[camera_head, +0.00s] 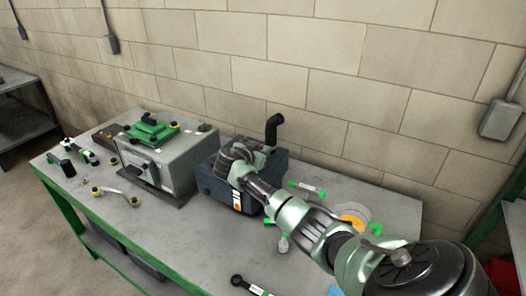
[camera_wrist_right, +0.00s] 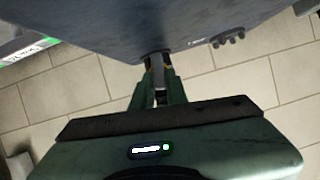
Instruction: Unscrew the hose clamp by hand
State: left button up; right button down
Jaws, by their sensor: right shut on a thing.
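A dark blue block (camera_head: 214,184) stands on the workbench with a black elbow hose (camera_head: 272,130) rising from its back. My right gripper (camera_head: 243,158) reaches over the block from the right, at its upper side. In the right wrist view, the gripper's fingers (camera_wrist_right: 160,92) are close together on a small narrow metal piece (camera_wrist_right: 158,70) against the dark surface of the block. The piece sits where the hose clamp would be, but its shape is mostly hidden by the fingers. My left gripper is not in view.
A grey metal box (camera_head: 172,158) with a green part (camera_head: 152,128) on top stands left of the block. Small parts and a curved pipe (camera_head: 115,194) lie at the bench's left. A yellow disc (camera_head: 354,221) lies partly behind my arm.

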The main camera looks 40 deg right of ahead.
jog(key=shift+w+a+f+n+g+b, duration=0.1)
jog(key=shift+w+f+n+g+b, duration=0.15)
jog(key=shift+n+g+b, duration=1)
jog(key=n+b, duration=0.1)
jog(key=b, duration=0.2)
jog(key=shift+w+h+b, duration=0.15)
jog(key=shift+h+b, duration=0.15)
jog(key=shift+h, duration=0.1)
jog(key=shift+r+n+g+b, duration=0.15)
jog(key=shift+n+g+b, duration=0.1)
jog(key=shift+n+b, duration=0.3)
jog(key=shift+w, duration=0.1)
jog(key=shift+r, duration=0.1)
jog(key=c, duration=1.4)
grip_release()
jog(key=shift+c, duration=0.2)
jog(key=b+v, duration=0.1)
jog(key=v, duration=0.2)
jog(key=b+v, duration=0.1)
jog(key=v, duration=0.3)
jog(key=shift+a+b, duration=0.3)
jog(key=shift+b, duration=0.05)
jog(key=shift+a, duration=0.1)
